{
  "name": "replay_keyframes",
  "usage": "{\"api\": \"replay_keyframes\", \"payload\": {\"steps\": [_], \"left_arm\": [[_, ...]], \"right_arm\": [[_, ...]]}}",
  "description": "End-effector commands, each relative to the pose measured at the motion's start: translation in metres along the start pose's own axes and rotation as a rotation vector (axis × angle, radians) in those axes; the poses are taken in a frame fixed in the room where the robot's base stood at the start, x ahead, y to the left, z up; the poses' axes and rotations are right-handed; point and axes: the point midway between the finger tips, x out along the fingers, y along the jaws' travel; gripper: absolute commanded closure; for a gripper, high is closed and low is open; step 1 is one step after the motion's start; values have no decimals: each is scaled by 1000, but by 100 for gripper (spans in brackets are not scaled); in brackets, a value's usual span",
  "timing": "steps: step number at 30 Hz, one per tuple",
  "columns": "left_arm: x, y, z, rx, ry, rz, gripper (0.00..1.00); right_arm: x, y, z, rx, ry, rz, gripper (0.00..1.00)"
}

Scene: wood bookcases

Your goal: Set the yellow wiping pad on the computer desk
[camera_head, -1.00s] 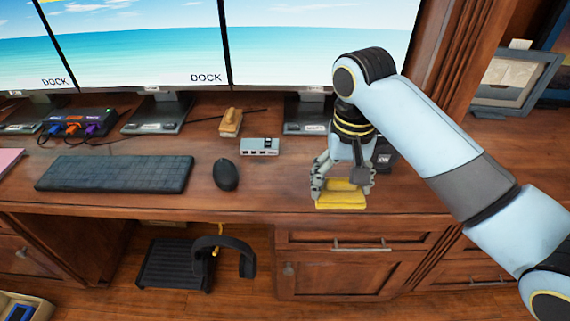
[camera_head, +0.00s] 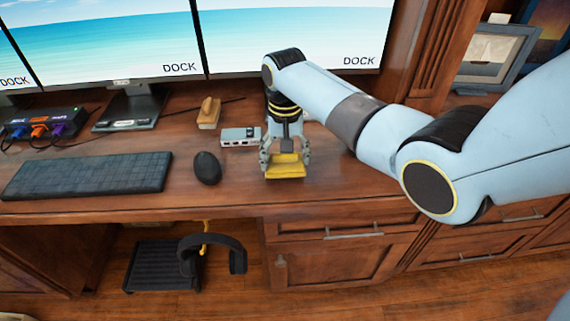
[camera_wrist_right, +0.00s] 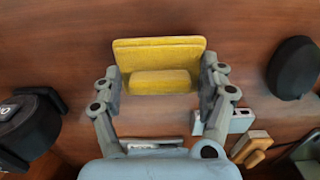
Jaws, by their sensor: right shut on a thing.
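The yellow wiping pad (camera_head: 285,167) is a flat yellow block with a raised grip, at the front part of the wooden computer desk (camera_head: 110,206), right of the mouse. My right gripper (camera_head: 285,156) comes down on it from above and is shut on its grip. In the right wrist view the pad (camera_wrist_right: 158,55) shows between the two fingers (camera_wrist_right: 160,84), its wider plate beyond the raised part. The pad is at or just above the desk top; I cannot tell whether it touches. My left gripper is not in view.
A black mouse (camera_head: 207,168), a keyboard (camera_head: 88,175), a small grey hub (camera_head: 240,137) and a wooden-handled brush (camera_head: 209,113) lie to the left. Monitors (camera_head: 290,35) stand behind. Headphones (camera_head: 215,253) hang below the desk's front edge.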

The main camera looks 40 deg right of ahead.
Motion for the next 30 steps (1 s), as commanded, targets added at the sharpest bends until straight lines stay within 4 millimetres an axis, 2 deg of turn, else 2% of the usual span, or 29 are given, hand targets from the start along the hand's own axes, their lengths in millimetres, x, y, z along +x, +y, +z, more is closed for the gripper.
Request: {"api": "replay_keyframes", "payload": {"steps": [1,4,15,16,20,21,30], "left_arm": [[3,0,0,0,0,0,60],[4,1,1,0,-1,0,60],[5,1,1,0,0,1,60],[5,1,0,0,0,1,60],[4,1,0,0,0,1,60],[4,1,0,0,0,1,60],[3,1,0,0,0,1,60]], "right_arm": [[10,0,0,0,-2,0,56],[19,0,0,0,0,-1,56],[23,0,0,0,1,-1,56],[23,0,0,0,1,-1,20],[22,0,0,0,1,-1,3],[22,0,0,0,1,-1,1],[20,0,0,0,1,-1,1]]}}
